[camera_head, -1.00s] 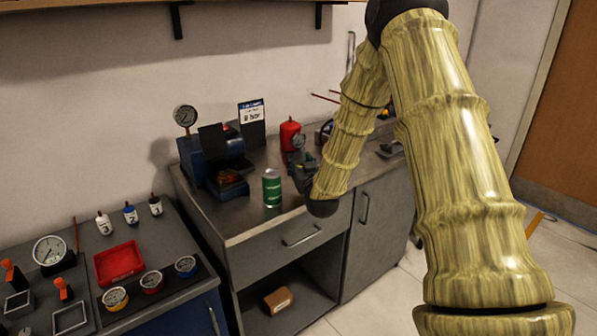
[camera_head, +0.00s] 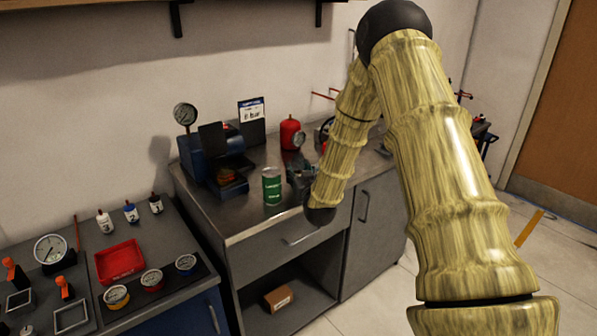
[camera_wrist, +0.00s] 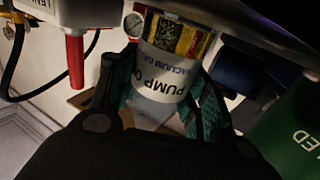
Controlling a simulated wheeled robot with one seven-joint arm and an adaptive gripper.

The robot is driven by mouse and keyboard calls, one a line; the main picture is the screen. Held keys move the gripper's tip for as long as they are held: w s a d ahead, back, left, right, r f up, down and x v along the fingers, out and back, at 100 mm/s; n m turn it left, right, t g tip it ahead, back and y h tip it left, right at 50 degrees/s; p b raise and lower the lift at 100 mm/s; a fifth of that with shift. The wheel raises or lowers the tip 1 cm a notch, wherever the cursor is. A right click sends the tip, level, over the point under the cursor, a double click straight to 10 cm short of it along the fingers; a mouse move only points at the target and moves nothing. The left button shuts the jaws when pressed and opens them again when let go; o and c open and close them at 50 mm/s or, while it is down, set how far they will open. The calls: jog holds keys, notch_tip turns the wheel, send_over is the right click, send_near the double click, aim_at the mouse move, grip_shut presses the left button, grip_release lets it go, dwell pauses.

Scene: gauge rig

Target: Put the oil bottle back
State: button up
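The oil bottle (camera_wrist: 163,75), with a white label reading "PUMP O…" and a clear lower part, shows in the wrist view. My gripper (camera_wrist: 165,105) has its two teal pads on either side of the bottle and seems closed on it. In the head view my gripper (camera_head: 299,176) is low over the grey counter (camera_head: 240,222), just right of a green can (camera_head: 272,187). I cannot make out the bottle there. Whether the bottle touches the counter is unclear.
A blue device with a gauge (camera_head: 185,115), a sign (camera_head: 251,111) and a red canister (camera_head: 291,134) stand behind. The left bench holds a red tray (camera_head: 119,262), small bottles and several gauges. A box (camera_head: 278,298) lies on the open shelf below.

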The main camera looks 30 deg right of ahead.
jog(key=o, duration=0.3)
jog(key=shift+r, duration=0.1)
jog(key=shift+s+r, duration=0.1)
jog(key=b+v, duration=0.1)
jog(key=v, duration=1.1)
dwell(1.0)
